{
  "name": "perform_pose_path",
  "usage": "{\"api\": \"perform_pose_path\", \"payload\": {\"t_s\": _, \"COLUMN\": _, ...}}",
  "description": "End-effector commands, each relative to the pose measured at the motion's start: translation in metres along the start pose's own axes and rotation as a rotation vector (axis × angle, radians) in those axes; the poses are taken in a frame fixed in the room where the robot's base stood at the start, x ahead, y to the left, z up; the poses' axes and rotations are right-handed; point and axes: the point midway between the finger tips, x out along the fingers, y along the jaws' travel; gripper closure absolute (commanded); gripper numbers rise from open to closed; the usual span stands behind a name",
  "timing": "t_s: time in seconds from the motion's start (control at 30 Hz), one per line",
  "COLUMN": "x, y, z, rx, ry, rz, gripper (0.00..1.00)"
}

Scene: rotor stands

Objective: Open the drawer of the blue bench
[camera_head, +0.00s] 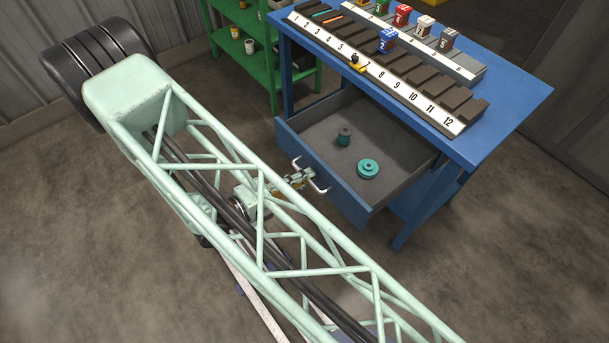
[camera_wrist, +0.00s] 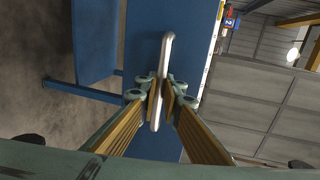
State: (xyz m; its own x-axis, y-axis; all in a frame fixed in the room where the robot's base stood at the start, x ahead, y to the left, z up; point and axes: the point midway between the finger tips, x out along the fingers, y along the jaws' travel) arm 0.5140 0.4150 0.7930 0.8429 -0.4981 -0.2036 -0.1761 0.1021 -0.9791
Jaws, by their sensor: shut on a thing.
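The blue bench (camera_head: 520,88) stands at the right of the head view. Its drawer (camera_head: 330,178) is pulled well out, and its grey inside shows. In the drawer lie a dark green spool-like part (camera_head: 343,136) and a teal flanged disc (camera_head: 368,168). My gripper (camera_head: 302,177) is at the drawer front, shut on the metal handle (camera_head: 319,187). In the wrist view my gripper's fingers (camera_wrist: 160,95) close on the middle of the pale handle bar (camera_wrist: 167,50), in front of the blue drawer face. My arm's lattice link hides part of the floor.
On the bench top are a numbered rack (camera_head: 400,90) with dark blocks and a blue piece (camera_head: 387,40), and a second rack (camera_head: 465,65) with several coloured pieces. A green shelf (camera_head: 245,25) stands behind, left of the bench. Floor before the drawer is bare apart from my arm.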

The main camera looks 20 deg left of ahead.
Motion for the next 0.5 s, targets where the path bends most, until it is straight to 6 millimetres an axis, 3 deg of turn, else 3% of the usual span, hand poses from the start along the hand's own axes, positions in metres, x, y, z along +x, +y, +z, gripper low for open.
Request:
{"api": "perform_pose_path", "payload": {"t_s": 0.17, "x": 0.0001, "y": 0.0, "z": 0.0001, "rx": 0.0, "ry": 0.0, "rz": 0.0, "gripper": 1.0}}
{"api": "perform_pose_path", "payload": {"t_s": 0.2, "x": 0.0001, "y": -0.0001, "z": 0.0001, "rx": 0.0, "ry": 0.0, "rz": 0.0, "gripper": 0.9}}
{"api": "perform_pose_path", "payload": {"t_s": 0.3, "x": 0.0001, "y": -0.0001, "z": 0.0002, "rx": 0.0, "ry": 0.0, "rz": 0.0, "gripper": 0.81}}
{"api": "perform_pose_path", "payload": {"t_s": 0.5, "x": 0.0, "y": -0.0001, "z": 0.0002, "rx": 0.0, "ry": -0.001, "rz": 0.0, "gripper": 0.8}}
